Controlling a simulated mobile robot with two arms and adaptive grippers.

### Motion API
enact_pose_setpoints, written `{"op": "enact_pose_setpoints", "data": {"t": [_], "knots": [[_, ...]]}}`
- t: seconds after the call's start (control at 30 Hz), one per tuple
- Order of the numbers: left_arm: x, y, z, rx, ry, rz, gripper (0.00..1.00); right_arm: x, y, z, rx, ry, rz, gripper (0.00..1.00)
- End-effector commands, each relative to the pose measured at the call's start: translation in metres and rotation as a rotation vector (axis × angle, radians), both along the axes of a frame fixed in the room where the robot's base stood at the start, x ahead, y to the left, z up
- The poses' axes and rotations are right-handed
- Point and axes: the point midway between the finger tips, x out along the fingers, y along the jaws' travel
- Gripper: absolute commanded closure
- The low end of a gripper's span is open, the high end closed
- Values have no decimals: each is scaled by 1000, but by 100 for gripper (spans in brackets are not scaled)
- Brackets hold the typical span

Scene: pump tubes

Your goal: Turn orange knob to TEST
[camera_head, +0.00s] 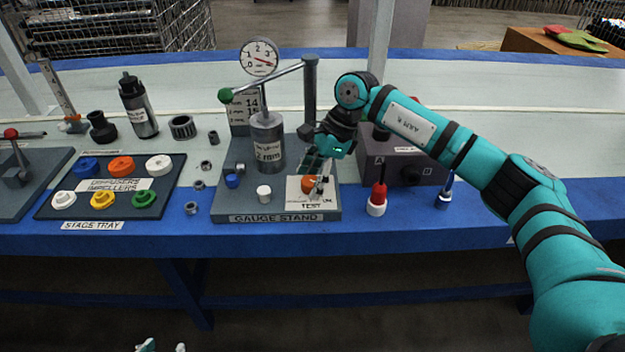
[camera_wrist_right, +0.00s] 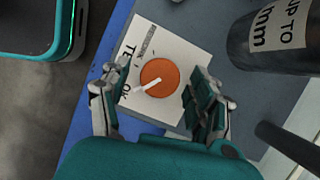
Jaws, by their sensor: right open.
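The orange knob (camera_head: 310,184) sits on a white label plate (camera_head: 303,204) at the right front of the gauge stand (camera_head: 235,208). In the right wrist view the round orange knob (camera_wrist_right: 172,71) has a white pointer mark toward the lower left, near the partly hidden lettering ending "OK" (camera_wrist_right: 126,90). The TEST lettering (camera_wrist_right: 128,52) is above that. My right gripper (camera_head: 319,188) is open over the knob; its fingers (camera_wrist_right: 158,86) are on either side of it, and I cannot tell whether they touch. Two small tips, likely my left gripper (camera_head: 163,347), show at the bottom edge.
A grey cylinder (camera_head: 267,140) and a horizontal arm with a green ball (camera_head: 225,96) stand behind the knob. A white peg (camera_head: 264,193) is to its left. A red-and-white plunger (camera_head: 377,198) is to its right. The stage tray (camera_head: 110,207) is farther left.

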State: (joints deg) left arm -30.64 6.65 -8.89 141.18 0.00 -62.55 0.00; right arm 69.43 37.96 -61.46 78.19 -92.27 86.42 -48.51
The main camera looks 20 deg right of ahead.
Motion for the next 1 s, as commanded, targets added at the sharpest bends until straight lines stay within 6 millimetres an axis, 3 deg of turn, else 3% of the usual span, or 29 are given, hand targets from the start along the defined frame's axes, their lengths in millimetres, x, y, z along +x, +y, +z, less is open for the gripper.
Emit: {"op": "enact_pose_setpoints", "data": {"t": [0.27, 0.7, 1.0], "knots": [[1, -1, 1, -2, -9, -1, 60, 0, 1, -1, 0, 0, 0, 38], [1, 0, 1, -2, -8, 0, 60, 0, 1, -1, 0, 0, 1, 93], [-4, 1, -2, 5, 28, 2, 60, 0, 1, 0, 0, 0, -38, 93]]}}
